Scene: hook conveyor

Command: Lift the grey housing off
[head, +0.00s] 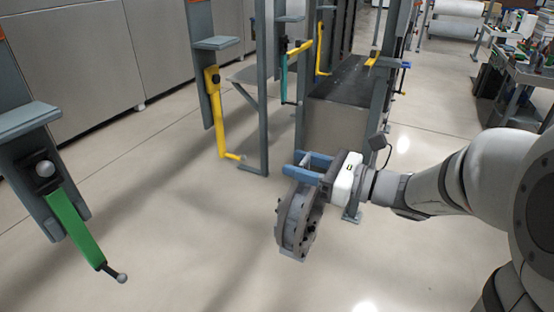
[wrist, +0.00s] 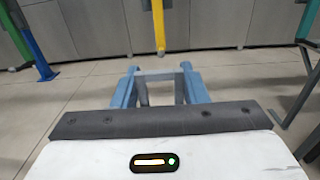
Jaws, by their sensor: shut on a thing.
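The grey housing (head: 292,218) is a thick, rounded metal part with dark holes. In the head view it hangs just below my gripper (head: 308,166), above the floor and apart from every hook in sight. My gripper has blue fingers and is shut on the housing; the exact grip point is partly hidden. In the wrist view the blue fingers (wrist: 157,84) reach forward with a grey bar across between their ends, and most of the housing is out of sight below. A yellow hook (head: 219,118) hangs empty behind and left of the gripper; it also shows in the wrist view (wrist: 158,25).
A green hook (head: 76,229) with a ball end hangs at the near left. A teal hook (head: 284,78) and more yellow arms hang farther back. A grey frame with a dark-topped conveyor (head: 352,82) stands behind my gripper. The floor (head: 180,255) at front left is clear.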

